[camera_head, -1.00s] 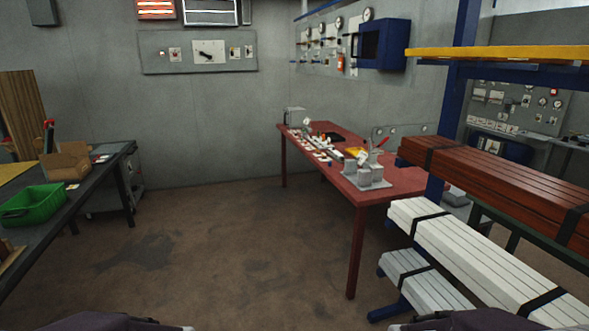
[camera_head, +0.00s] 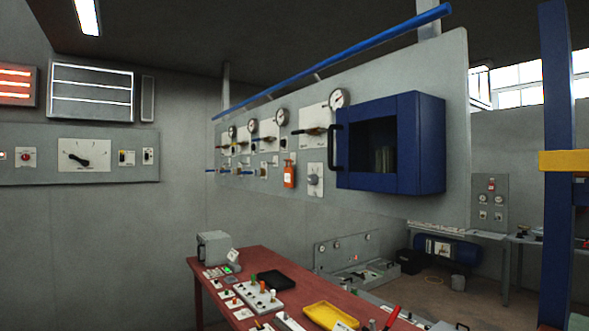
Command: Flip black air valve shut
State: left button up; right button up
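A grey wall panel (camera_head: 262,200) carries several valves with lever handles and round gauges. One dark lever (camera_head: 313,131) sits on a white plate left of the blue cabinet. Further along are another dark lever (camera_head: 264,139) and smaller fittings with blue handles. I cannot tell which of these is the black air valve, or how its handle is set. Neither of my grippers is in view.
A blue cabinet (camera_head: 422,145) with a black handle juts out from the panel. A red table (camera_head: 215,311) stands below, bearing a yellow tray (camera_head: 330,316), a black tray (camera_head: 280,280) and small fittings. A blue rack post (camera_head: 556,215) stands at the right.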

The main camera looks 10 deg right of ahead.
aim_at(307, 131)
jog(key=i+j+z, duration=0.2)
jog(key=i+z, duration=0.2)
jog(key=i, duration=0.15)
jog(key=i+j+z, duration=0.4)
jog(key=i, duration=0.15)
